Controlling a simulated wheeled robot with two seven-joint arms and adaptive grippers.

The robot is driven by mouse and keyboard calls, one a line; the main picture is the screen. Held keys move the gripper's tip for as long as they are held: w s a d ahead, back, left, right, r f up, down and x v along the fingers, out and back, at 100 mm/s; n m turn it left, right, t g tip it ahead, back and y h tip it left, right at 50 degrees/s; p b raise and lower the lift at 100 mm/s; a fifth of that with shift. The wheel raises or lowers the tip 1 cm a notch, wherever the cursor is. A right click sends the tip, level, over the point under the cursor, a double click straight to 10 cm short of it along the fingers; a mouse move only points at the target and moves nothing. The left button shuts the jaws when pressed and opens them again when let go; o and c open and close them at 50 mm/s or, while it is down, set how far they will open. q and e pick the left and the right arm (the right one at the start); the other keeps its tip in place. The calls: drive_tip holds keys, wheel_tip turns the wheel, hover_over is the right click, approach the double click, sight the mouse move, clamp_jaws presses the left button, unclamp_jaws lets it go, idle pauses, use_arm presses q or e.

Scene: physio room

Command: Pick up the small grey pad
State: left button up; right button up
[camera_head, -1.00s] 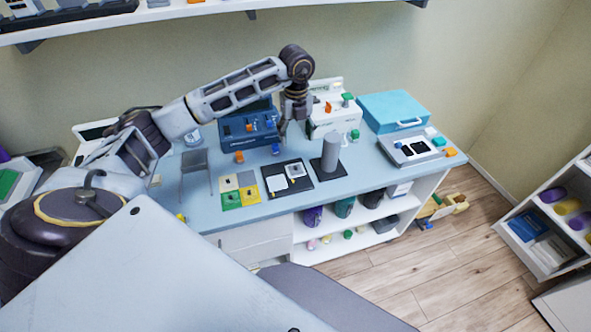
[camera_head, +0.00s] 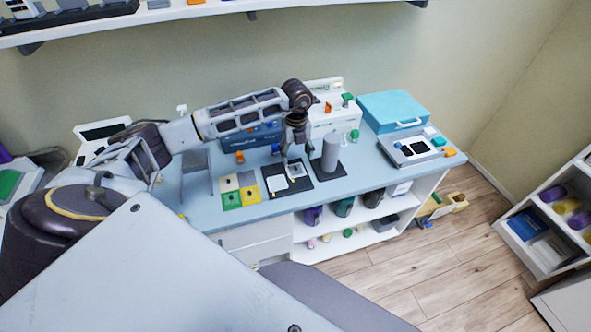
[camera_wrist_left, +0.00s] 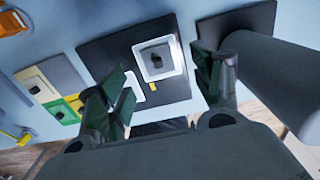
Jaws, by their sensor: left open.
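A small grey square pad (camera_wrist_left: 166,69) with a pale rim and a dark knob lies on a black board (camera_wrist_left: 105,50). In the head view the pad (camera_head: 296,171) is partly covered by my gripper, and the board (camera_head: 270,176) lies mid-table. A white piece (camera_wrist_left: 134,87) lies beside the pad and is partly hidden by a finger in the wrist view. My left gripper (camera_head: 291,160) is open and empty above the board. In the wrist view its fingers (camera_wrist_left: 165,85) stand apart, with the pad beyond and between them. My right gripper is not in view.
A grey cylinder (camera_head: 330,152) stands on a dark base right of the board. A grid of beige, grey, green and yellow squares (camera_head: 231,199) lies to the left. A blue box (camera_head: 250,140) is behind. A teal case (camera_head: 394,108) stands at the back right.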

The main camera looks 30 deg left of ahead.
sight(296, 169)
use_arm(q)
drive_tip(key=shift+s+a+f+p, duration=0.15)
drive_tip(key=shift+f+p, duration=0.55)
drive_tip(key=shift+f, duration=1.9)
